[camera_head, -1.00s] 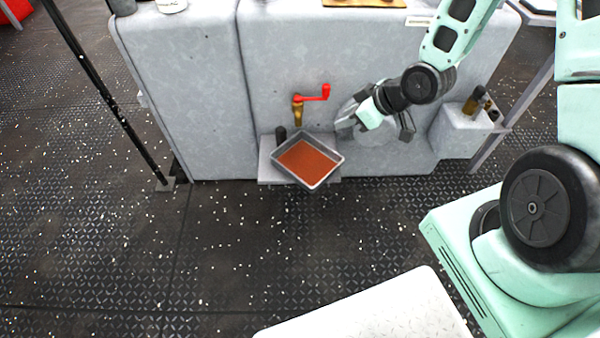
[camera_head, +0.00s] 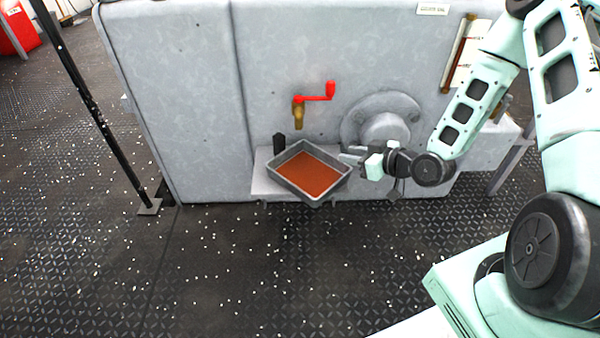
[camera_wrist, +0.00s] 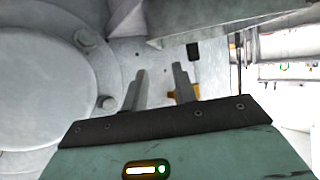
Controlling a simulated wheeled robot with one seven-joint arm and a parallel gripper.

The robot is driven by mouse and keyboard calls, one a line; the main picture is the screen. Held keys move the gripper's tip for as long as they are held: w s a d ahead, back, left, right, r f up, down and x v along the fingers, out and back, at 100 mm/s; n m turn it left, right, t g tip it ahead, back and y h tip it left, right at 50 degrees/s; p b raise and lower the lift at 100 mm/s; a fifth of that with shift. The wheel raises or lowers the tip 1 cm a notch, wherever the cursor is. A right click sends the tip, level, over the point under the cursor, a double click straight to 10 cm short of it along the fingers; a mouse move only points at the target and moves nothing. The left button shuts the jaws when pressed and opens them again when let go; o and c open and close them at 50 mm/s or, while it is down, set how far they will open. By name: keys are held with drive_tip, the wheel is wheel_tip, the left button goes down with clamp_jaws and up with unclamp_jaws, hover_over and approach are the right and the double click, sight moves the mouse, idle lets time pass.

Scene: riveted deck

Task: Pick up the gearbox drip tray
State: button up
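The gearbox drip tray (camera_head: 287,188) is a grey rectangular pan with reddish-brown contents. It sits turned at an angle on a pale grey ledge (camera_head: 262,183) at the foot of the grey housing, its front corner jutting past the ledge. My gripper (camera_head: 347,155) is close beside the tray's right corner, its fingers pointing left toward the rim. Whether they touch it I cannot tell. In the wrist view the two fingers (camera_wrist: 160,75) stand apart with nothing seen between them. A grey slanted surface at the top of that view may be the tray, but I cannot be sure.
A brass tap (camera_head: 298,115) with a red handle (camera_head: 318,97) is on the housing above the tray. A round flanged cover (camera_head: 385,125) bulges behind my gripper. A black post (camera_head: 88,110) stands at the left. The dark deck in front is open.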

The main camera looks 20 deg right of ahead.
sight(304, 162)
drive_tip(key=b+x, duration=0.2)
drive_tip(key=x, duration=0.3)
drive_tip(key=shift+w+f, duration=0.1)
drive_tip(key=shift+f, duration=0.1)
drive_tip(key=b+x, duration=0.3)
drive_tip(key=x, duration=0.1)
drive_tip(key=shift+a, duration=0.1)
drive_tip(key=shift+w+a+f, duration=0.1)
drive_tip(key=shift+w+a, duration=0.05)
drive_tip(key=shift+w, duration=0.25)
clamp_jaws()
